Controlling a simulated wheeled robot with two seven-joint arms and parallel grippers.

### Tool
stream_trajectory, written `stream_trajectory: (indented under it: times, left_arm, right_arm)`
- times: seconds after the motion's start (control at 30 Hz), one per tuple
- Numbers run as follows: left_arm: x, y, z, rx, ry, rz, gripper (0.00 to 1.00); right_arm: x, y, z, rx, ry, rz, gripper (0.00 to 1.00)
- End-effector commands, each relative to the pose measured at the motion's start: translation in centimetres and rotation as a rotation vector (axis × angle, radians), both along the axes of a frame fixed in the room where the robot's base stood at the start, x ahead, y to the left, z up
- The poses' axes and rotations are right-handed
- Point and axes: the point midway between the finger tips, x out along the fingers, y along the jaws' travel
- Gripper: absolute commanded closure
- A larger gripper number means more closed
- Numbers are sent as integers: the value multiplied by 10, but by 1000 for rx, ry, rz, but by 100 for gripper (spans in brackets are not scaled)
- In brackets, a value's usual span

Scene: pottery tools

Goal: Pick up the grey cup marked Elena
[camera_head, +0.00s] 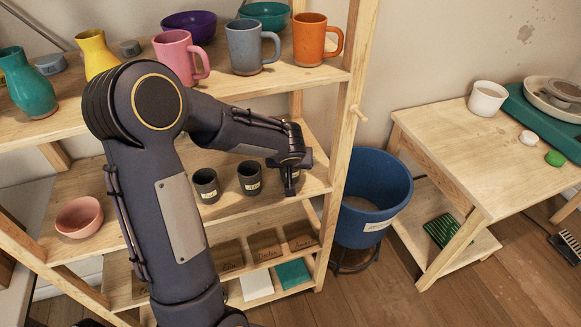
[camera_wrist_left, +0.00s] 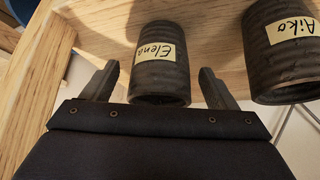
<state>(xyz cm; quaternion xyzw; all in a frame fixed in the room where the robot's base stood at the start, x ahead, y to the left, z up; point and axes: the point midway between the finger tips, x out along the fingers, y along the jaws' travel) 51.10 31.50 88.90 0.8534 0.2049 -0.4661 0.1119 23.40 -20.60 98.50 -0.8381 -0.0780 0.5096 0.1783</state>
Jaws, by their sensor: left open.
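The dark grey cup marked Elena (camera_wrist_left: 160,78) shows in the left wrist view, where the picture appears upside down. Its cream label faces the camera. My left gripper (camera_wrist_left: 158,70) is open, with one finger on each side of this cup and visible gaps beside it. In the head view my left gripper (camera_head: 290,183) is at the right end of the middle shelf and seems to hide the Elena cup. A similar cup marked Aiko (camera_wrist_left: 285,50) stands beside it; it appears to be the cup just left of the gripper in the head view (camera_head: 249,179). My right gripper is not in view.
Another dark cup (camera_head: 205,186) and a pink bowl (camera_head: 79,217) stand farther left on the middle shelf. The wooden shelf post (camera_head: 345,130) is close to the gripper's right. Mugs, including a grey-blue one (camera_head: 246,47), line the shelf above. A blue bin (camera_head: 370,200) stands right.

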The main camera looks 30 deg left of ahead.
Motion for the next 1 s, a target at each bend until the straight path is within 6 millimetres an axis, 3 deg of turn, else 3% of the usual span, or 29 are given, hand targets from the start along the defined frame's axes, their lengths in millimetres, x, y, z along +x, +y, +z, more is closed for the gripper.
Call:
stream_trajectory:
  times: [0.17,0.43,0.83,1.0]
  left_arm:
    - [10,5,-17,0,1,1,20]
    - [11,6,-18,0,0,1,21]
    - [11,5,-18,0,0,0,73]
    - [11,5,-18,0,-1,0,73]
  right_arm:
    - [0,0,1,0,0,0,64]
    - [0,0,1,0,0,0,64]
    - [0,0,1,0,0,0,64]
    - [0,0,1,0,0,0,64]
